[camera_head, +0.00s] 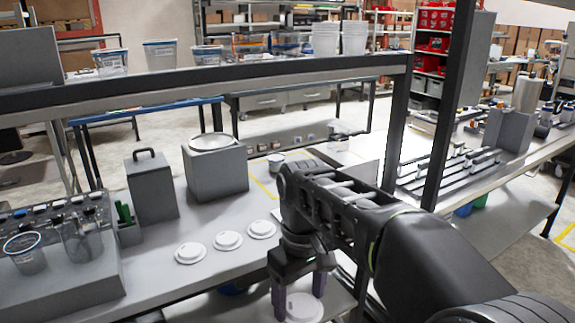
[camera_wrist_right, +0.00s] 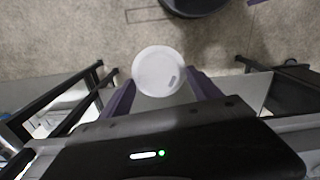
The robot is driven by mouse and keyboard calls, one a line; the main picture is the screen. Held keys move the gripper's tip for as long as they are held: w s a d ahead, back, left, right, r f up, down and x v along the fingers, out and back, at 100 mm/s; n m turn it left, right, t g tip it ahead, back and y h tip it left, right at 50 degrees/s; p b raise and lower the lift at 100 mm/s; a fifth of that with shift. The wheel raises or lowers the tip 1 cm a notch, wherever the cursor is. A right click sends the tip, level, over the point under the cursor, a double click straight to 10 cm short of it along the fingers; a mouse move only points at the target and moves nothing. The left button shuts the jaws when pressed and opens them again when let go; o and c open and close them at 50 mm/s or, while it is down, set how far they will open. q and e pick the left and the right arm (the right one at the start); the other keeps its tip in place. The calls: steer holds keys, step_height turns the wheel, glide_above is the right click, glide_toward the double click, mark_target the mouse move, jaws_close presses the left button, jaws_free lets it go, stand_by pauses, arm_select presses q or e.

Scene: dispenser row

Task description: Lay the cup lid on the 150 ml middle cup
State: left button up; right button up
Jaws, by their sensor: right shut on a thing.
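My right gripper (camera_head: 299,288) is shut on a white round cup lid (camera_head: 304,307), held between its purple fingers. In the wrist view the lid (camera_wrist_right: 158,72) sits between the fingertips, with bare floor behind it. Three similar white lids lie in a row on the grey table: a left one (camera_head: 190,252), a middle one (camera_head: 228,240) and a right one (camera_head: 261,229). A small light cup (camera_head: 276,162) stands farther back, beside yellow marking. I cannot tell which cup is the 150 ml middle one; my right arm hides part of the table. My left gripper is out of view.
A grey box with a round top (camera_head: 215,170) and a handled grey canister (camera_head: 152,186) stand at the back. Clear containers (camera_head: 25,253) sit at left. A dark frame post (camera_head: 397,130) and crossbar stand near my arm. A dark round bin (camera_wrist_right: 195,5) is on the floor.

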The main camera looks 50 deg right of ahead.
steer(key=w+a+f+n, duration=0.1)
steer(key=w+a+f, duration=0.3)
steer(key=w+a, duration=0.6)
steer(key=w+a+f+n, duration=0.1)
steer(key=w+a+f, duration=0.4)
steer(key=w+a, duration=0.5)
steer(key=w, duration=0.4)
